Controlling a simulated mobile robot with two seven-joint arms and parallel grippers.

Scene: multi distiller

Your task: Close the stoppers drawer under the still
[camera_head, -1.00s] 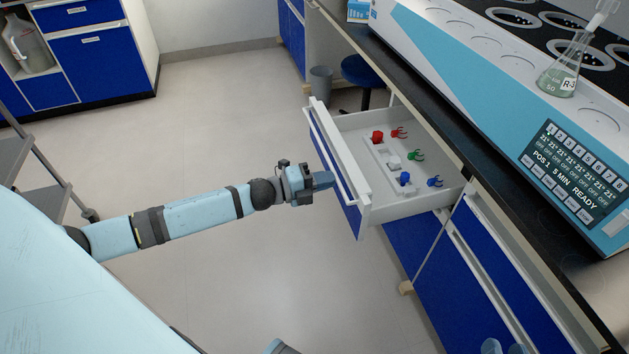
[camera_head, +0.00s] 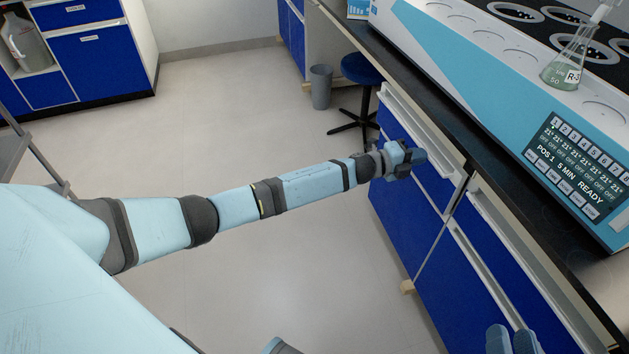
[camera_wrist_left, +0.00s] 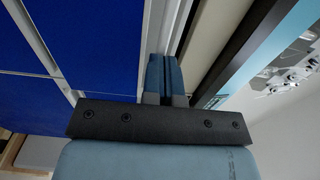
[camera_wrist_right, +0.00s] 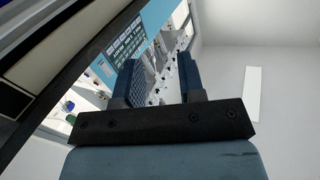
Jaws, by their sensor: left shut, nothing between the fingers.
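The stoppers drawer (camera_head: 402,126), a blue front with a white top rail, now sits in the cabinet under the still (camera_head: 480,75). Its inside and the stoppers are hidden. It looks in or nearly in line with the neighbouring fronts; I cannot tell if a small gap remains. My left gripper (camera_head: 421,156) is shut and empty, with its tips at the drawer front. In the left wrist view its closed fingers (camera_wrist_left: 165,76) lie beside the white rail. My right gripper (camera_head: 512,342) is open and empty at the bottom edge; its spread fingers show in the right wrist view (camera_wrist_right: 158,84).
A flask (camera_head: 568,68) stands on the still. The black counter edge (camera_head: 440,110) runs above the drawers. A blue stool (camera_head: 361,70) and a grey bin (camera_head: 320,87) stand beyond on the floor. The floor left of the cabinet is clear.

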